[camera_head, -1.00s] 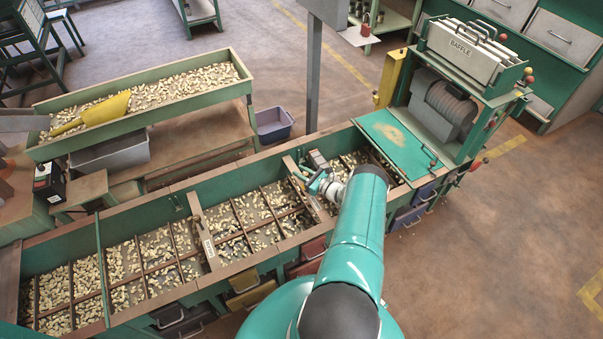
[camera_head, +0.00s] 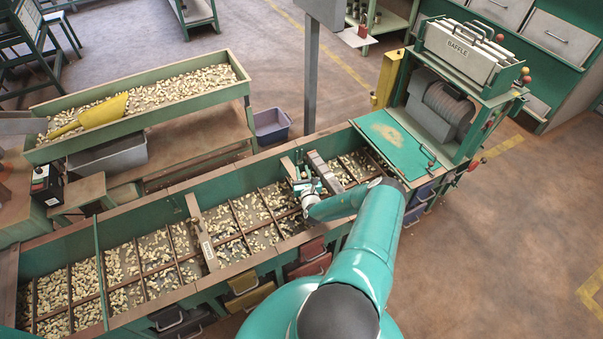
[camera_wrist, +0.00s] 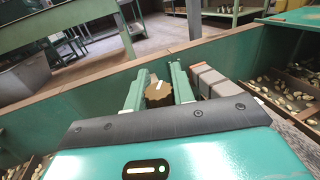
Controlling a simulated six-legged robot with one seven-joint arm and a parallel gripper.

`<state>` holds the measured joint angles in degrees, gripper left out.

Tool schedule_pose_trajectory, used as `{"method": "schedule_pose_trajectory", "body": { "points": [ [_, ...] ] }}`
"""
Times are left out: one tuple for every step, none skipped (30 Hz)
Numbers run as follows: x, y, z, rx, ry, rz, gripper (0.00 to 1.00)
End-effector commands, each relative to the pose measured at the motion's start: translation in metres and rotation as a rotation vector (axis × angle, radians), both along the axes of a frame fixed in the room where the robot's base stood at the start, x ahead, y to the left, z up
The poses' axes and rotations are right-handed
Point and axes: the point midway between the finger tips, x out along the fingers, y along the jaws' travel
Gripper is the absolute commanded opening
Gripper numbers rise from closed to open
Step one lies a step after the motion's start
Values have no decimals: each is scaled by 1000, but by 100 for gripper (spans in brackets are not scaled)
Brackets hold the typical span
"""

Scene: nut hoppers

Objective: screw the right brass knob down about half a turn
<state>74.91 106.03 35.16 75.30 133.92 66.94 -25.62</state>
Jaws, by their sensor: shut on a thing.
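The brass knob (camera_wrist: 158,93), round with a scalloped edge and a pale mark on top, sits between my two green fingers in the wrist view. My gripper (camera_wrist: 159,88) is shut on it, one finger at each side. In the head view my gripper (camera_head: 306,186) is over the long green hopper trough (camera_head: 228,280), at a cross divider right of its middle. The knob is too small and covered to make out there. No second knob can be told apart.
A grey metal bar (camera_head: 322,170) lies just right of my gripper; it also shows close beside the right finger in the wrist view (camera_wrist: 210,82). Nuts fill the trough's compartments. A green machine marked BAFFLE (camera_head: 458,90) stands at the right end. A grey post (camera_head: 311,85) rises behind.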

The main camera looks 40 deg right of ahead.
Motion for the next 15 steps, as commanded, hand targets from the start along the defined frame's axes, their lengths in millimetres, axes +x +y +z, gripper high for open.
{"method": "schedule_pose_trajectory", "body": {
  "points": [
    [-1, 1, -1, 6, -2, -47, 2],
    [-1, 0, -1, 5, -1, -75, 2],
    [-1, 0, -1, 5, -2, -113, 2],
    [-2, -1, -2, 5, -1, -141, 2],
    [-2, -1, -1, 4, 0, -171, 2],
    [-3, -2, -1, 4, 0, -209, 2],
    [-3, -2, -2, 4, 0, -237, 2],
    [-3, -2, -2, 4, 0, -265, 2],
    [-4, -3, -2, 3, 0, -304, 2],
    [-5, -3, -2, 4, 0, -332, 2],
    [-5, -3, -2, 3, 0, -359, 2],
    [-5, -4, -2, 3, 0, -396, 2],
    [-6, -4, -2, 2, 1, -422, 2],
    [-6, -4, -2, 2, 0, -448, 2],
    [-7, -5, -2, 3, 2, -482, 2]
  ]
}}
